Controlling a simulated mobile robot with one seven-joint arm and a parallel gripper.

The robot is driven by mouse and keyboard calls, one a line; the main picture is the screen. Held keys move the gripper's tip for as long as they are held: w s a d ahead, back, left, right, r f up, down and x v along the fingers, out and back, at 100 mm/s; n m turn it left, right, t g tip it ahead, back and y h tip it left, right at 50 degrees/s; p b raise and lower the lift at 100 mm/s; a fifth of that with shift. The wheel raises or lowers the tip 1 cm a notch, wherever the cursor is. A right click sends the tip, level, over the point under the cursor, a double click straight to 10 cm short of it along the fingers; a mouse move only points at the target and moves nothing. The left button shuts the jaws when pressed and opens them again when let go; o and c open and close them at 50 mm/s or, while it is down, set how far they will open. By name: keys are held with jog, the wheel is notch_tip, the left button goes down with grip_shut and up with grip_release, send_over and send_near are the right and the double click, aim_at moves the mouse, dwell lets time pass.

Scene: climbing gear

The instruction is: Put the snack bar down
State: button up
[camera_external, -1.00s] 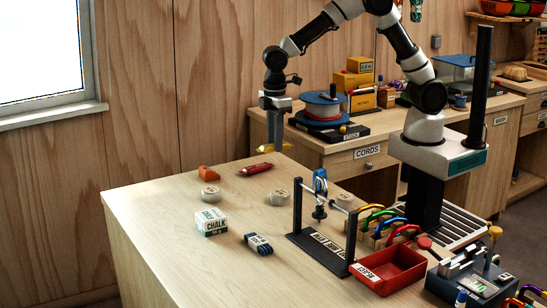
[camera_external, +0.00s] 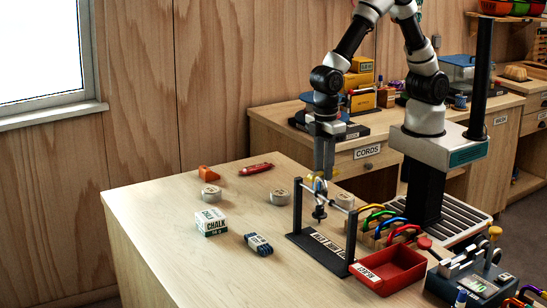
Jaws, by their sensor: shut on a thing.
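My gripper (camera_external: 324,176) points straight down just above the back bar of the black rack, at the table's right part. It is shut on a small yellow snack bar (camera_external: 310,178), of which only a little shows around the fingertips. The bar overlaps the rack's top in this view, and I cannot tell whether it touches anything there.
A black rack (camera_external: 296,207) with a crossbar and hanging gear stands under my gripper. A red tray (camera_external: 391,270) is to its right, with coloured carabiners (camera_external: 385,215) behind. A chalk box (camera_external: 211,222), blue cord bundle (camera_external: 258,244), pale rolls (camera_external: 279,196), red item (camera_external: 256,169) and orange block (camera_external: 206,171) lie left.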

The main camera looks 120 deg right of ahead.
jog(key=w+d+r+b, duration=0.1)
jog(key=w+d, duration=0.1)
jog(key=d, duration=0.8)
jog(key=w+d+r+b, duration=0.1)
jog(key=w+d+r, duration=0.1)
jog(key=d, duration=0.7)
jog(key=shift+d+m+b, duration=0.35)
jog(key=shift+m+b, duration=0.05)
jog(key=shift+f, duration=0.1)
notch_tip(320, 180, down, 9)
jog(key=shift+f, duration=0.2)
